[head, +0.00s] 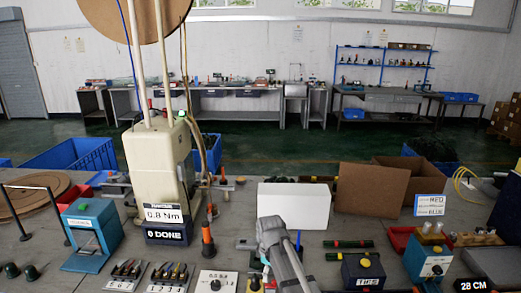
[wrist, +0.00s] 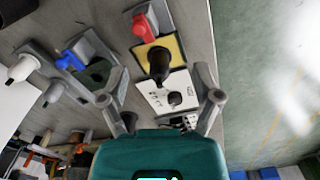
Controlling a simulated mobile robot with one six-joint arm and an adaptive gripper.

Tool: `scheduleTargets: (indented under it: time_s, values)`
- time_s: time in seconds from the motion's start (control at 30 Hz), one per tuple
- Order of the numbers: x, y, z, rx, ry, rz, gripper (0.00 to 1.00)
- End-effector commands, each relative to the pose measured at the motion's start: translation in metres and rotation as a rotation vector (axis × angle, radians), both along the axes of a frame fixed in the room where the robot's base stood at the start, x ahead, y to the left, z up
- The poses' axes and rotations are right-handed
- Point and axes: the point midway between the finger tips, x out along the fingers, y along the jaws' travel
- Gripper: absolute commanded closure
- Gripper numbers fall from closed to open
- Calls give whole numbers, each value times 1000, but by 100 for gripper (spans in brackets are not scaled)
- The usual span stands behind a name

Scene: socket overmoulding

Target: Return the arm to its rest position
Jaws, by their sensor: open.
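My gripper (wrist: 162,100) shows in the wrist view with its two grey fingers spread apart and nothing between them that it holds. Beyond the fingers lie a yellow plate (wrist: 176,44) with a dark upright part on it and a white panel (wrist: 153,97) with a black knob. These look apart from the fingers, but the exact gap is hard to judge. In the head view my grey arm (head: 279,245) reaches over the bench at the lower middle. I cannot make out the fingertips there.
A cream machine (head: 158,165) stands at centre left, with a teal box (head: 92,237) to its left. A white box (head: 292,204) and an open cardboard box (head: 370,189) stand behind my arm. The bench is crowded.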

Motion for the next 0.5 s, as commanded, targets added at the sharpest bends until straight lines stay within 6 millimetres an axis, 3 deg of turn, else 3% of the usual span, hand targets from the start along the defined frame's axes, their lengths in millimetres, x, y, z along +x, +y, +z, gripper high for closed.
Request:
scheduleTargets:
  time_s: [0.2, 0.5]
  values:
    - [-36, -53, 0, 0, 0, -371, 18]
    - [-84, -112, 0, 0, -1, -888, 18]
